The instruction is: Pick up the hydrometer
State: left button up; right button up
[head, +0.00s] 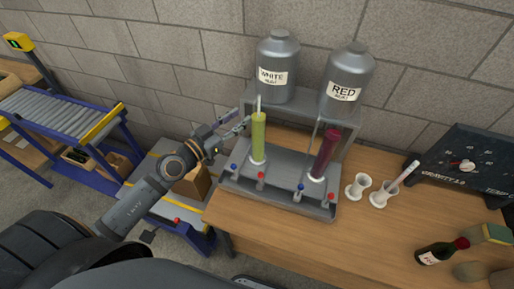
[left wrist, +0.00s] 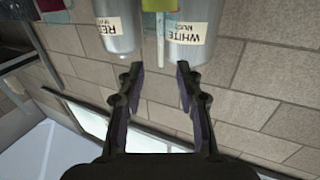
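A thin pale stem, which looks like the hydrometer (head: 258,104), sticks up out of a tall cylinder of yellow-green liquid (head: 258,138) on the grey metal stand (head: 282,182). In the left wrist view, which is upside down, the stem (left wrist: 160,52) shows between my finger lines, just beyond the tips. My left gripper (head: 240,119) is open and empty, just left of the stem near the cylinder's top. Its two fingers (left wrist: 160,75) are apart. The stem's lower part is hidden in the liquid. My right gripper is not in view.
A dark red cylinder (head: 326,153) stands right of the green one. Tanks marked white (head: 278,66) and red (head: 347,79) stand above and behind. White cups (head: 358,186), one with a thermometer-like stick (head: 404,177), a bottle (head: 441,252) and a dark gauge panel (head: 468,165) occupy the table's right.

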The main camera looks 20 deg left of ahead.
aim_at(259, 105)
pick_arm(q)
jog(key=x, duration=0.5)
jog(key=shift+d+f, duration=0.15)
jog(key=shift+f, duration=0.2)
jog(key=b+x, duration=0.1)
jog(key=x, duration=0.3)
jog(key=shift+w, duration=0.25)
jog(key=shift+w+d, duration=0.1)
jog(key=shift+w, duration=0.1)
jog(key=shift+s+a+r, duration=0.1)
jog(key=shift+s+a, duration=0.1)
jog(key=shift+s, duration=0.15)
jog(key=shift+c, duration=1.3)
grip_shut()
jog(key=shift+d, duration=0.1)
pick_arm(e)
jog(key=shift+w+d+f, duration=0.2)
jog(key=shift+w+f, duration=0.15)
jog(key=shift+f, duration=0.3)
